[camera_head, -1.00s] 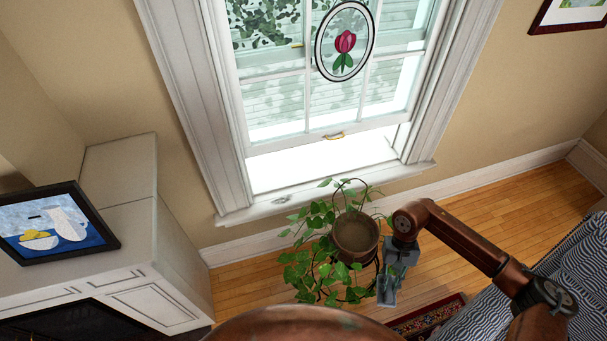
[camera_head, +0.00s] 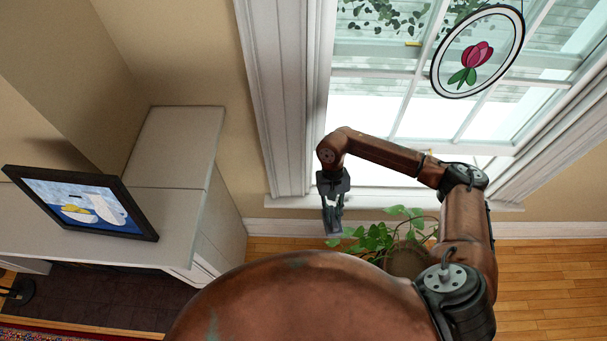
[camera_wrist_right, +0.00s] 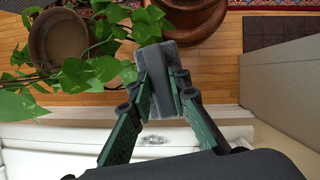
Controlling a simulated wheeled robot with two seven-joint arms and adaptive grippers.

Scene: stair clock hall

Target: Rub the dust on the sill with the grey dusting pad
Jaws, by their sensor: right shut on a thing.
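My right gripper (camera_head: 332,212) hangs in front of the window sill (camera_head: 285,202), near its left part. In the wrist view it (camera_wrist_right: 160,88) is shut on the grey dusting pad (camera_wrist_right: 162,57), which sits between the fingers over the floor just off the sill's front edge. The pad is small and hard to make out in the head view. The white sill also shows in the wrist view (camera_wrist_right: 60,137). A grey smudge of dust (camera_wrist_right: 152,140) lies on it between my fingers, nearer the window than the pad. My left gripper is not in view.
A leafy potted plant (camera_head: 375,238) stands below the sill; its pot (camera_wrist_right: 60,38) and leaves reach close to my right fingers. A white cabinet (camera_head: 175,150) with a framed picture (camera_head: 82,200) stands left. A round tulip ornament (camera_head: 477,52) hangs at the window.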

